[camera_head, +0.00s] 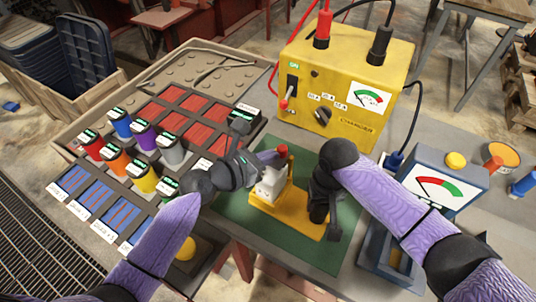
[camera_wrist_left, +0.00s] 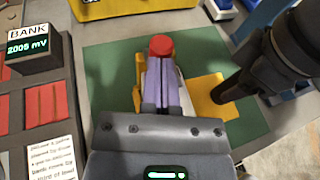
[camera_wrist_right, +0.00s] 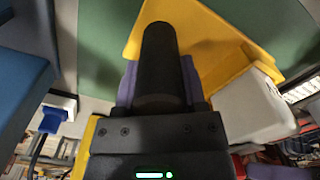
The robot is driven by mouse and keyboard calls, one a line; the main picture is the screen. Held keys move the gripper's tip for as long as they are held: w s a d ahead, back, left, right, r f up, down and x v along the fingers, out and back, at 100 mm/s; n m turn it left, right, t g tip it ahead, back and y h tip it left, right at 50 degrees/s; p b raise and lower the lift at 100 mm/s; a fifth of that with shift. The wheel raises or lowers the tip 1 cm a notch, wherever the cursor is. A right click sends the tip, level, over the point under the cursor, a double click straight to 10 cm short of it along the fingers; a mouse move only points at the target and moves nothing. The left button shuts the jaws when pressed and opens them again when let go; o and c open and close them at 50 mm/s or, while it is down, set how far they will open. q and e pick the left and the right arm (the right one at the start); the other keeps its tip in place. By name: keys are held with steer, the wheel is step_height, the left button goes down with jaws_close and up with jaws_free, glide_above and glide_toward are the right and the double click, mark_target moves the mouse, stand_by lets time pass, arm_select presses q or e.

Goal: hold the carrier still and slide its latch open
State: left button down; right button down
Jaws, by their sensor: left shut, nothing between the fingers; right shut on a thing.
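The carrier (camera_head: 300,222) is a yellow base lying on a green mat (camera_head: 236,214). A pale grey block (camera_head: 271,184) with a red knob (camera_head: 282,151), apparently the latch, stands at its far left end. My left gripper (camera_head: 270,157) is shut and empty, its purple fingertips close beside the red knob (camera_wrist_left: 161,46); contact cannot be told. My right gripper (camera_wrist_right: 160,85) is shut on a black upright handle (camera_wrist_right: 160,50) at the carrier's right part. In the head view my right wrist hides most of that grip.
A yellow charger (camera_head: 345,85) with red and black plugs stands behind the mat. A blue meter box (camera_head: 430,185) is at the right. A tray of coloured cells (camera_head: 140,165) and red slots lies at the left, with a BANK display (camera_wrist_left: 30,45).

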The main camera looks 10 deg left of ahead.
arm_select(q)
steer(key=w, duration=0.1)
steer(key=w+d, duration=0.1)
steer(key=w, duration=0.2)
steer(key=shift+w+d, duration=0.15)
steer(key=shift+d, duration=0.15)
steer(key=f+v, duration=0.1)
steer(key=v, duration=1.3)
steer(key=shift+f, duration=0.15)
steer(key=shift+a, duration=0.15)
arm_select(e)
steer(key=shift+c, duration=0.4)
jaws_free()
